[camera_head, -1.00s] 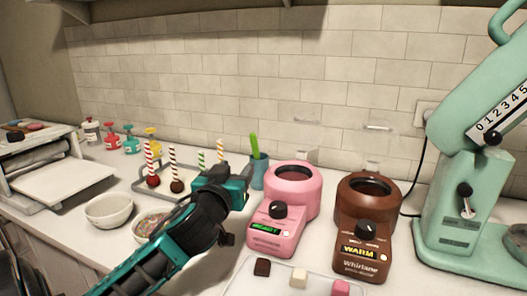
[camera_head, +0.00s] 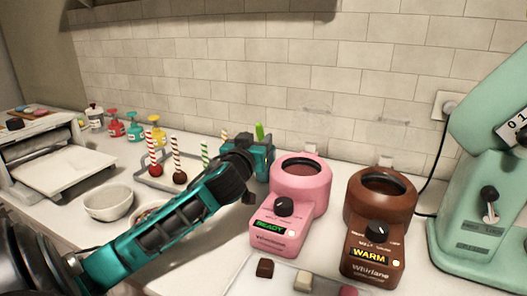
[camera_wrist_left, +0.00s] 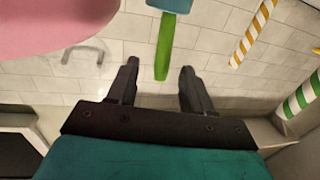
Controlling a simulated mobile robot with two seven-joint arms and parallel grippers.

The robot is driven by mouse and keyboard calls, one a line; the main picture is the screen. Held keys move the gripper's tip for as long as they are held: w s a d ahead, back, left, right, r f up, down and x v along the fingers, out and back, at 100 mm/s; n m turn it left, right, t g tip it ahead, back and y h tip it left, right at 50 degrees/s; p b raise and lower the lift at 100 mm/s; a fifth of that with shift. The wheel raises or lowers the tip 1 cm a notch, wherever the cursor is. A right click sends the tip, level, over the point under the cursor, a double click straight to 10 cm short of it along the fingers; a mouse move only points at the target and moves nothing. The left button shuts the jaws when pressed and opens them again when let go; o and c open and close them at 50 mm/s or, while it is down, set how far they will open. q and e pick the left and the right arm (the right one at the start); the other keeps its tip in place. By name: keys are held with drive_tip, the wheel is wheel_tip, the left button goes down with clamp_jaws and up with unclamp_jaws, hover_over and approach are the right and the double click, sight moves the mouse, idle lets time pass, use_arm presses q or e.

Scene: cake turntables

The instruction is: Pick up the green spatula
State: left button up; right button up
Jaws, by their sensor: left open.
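The green spatula (camera_head: 260,131) stands up behind my left gripper in the head view, and only its upper end shows. In the left wrist view, the spatula (camera_wrist_left: 164,48) sticks out of a teal cup (camera_wrist_left: 170,5) at the top edge. My left gripper (camera_wrist_left: 160,65) is open, with one dark finger on each side of the spatula's free end in the picture. I see gaps on both sides, and neither finger appears to touch it. In the head view, the left gripper's body hides most of the cup. My right gripper is not in view.
A pink melting pot (camera_head: 301,178) stands just right of my left gripper, with a brown one (camera_head: 383,193) beyond it. Striped-stick cake pops (camera_head: 178,161) stand on a rack to the left. A white bowl (camera_head: 108,203) is in front of the rack.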

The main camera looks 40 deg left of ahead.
sight(259, 134)
use_arm(q)
drive_tip(key=shift+x, duration=2.6)
drive_tip(key=shift+a+r, duration=0.15)
drive_tip(key=shift+c, duration=0.3)
clamp_jaws()
